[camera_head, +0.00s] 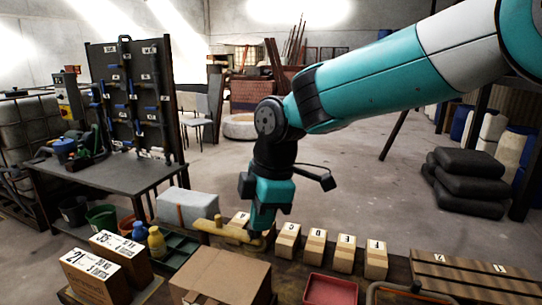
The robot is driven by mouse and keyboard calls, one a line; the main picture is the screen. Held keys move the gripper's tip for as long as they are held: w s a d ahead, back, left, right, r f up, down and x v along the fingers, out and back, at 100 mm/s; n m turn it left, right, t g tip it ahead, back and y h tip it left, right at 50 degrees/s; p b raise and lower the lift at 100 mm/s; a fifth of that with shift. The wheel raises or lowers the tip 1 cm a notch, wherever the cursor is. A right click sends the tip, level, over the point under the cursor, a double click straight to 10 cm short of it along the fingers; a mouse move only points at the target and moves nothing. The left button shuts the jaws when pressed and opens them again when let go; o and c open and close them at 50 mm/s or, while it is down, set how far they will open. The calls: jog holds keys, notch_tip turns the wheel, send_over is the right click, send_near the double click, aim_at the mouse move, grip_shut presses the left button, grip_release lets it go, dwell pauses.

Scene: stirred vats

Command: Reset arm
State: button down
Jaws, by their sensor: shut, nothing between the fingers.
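My teal, white and black arm reaches in from the upper right of the head camera view and bends down at its wrist. My gripper (262,234) points down over the row of lettered wooden blocks. It is shut and holds nothing. Its lower end overlaps a yellow tool-like object (220,230) in the picture; I cannot tell whether they touch. The blocks to its right include C (288,240), E (345,253) and F (376,260). A block to its left is partly hidden behind the yellow object and my gripper.
A cardboard box (222,278), a red tray (330,290) and labelled cartons (97,280) stand in front. A wooden crate (472,278) is at right. A workbench (115,175) with a tool board (130,95) is at left. Black sacks (468,180) lie at right. The middle floor is open.

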jog(key=s+d+r+m+y, duration=0.1)
jog(key=s+d+m+y, duration=0.1)
jog(key=s+d+m, duration=1.2)
jog(key=s+d, duration=0.3)
jog(key=s, duration=0.4)
jog(key=shift+r+m, duration=0.25)
jog(key=shift+m, duration=0.05)
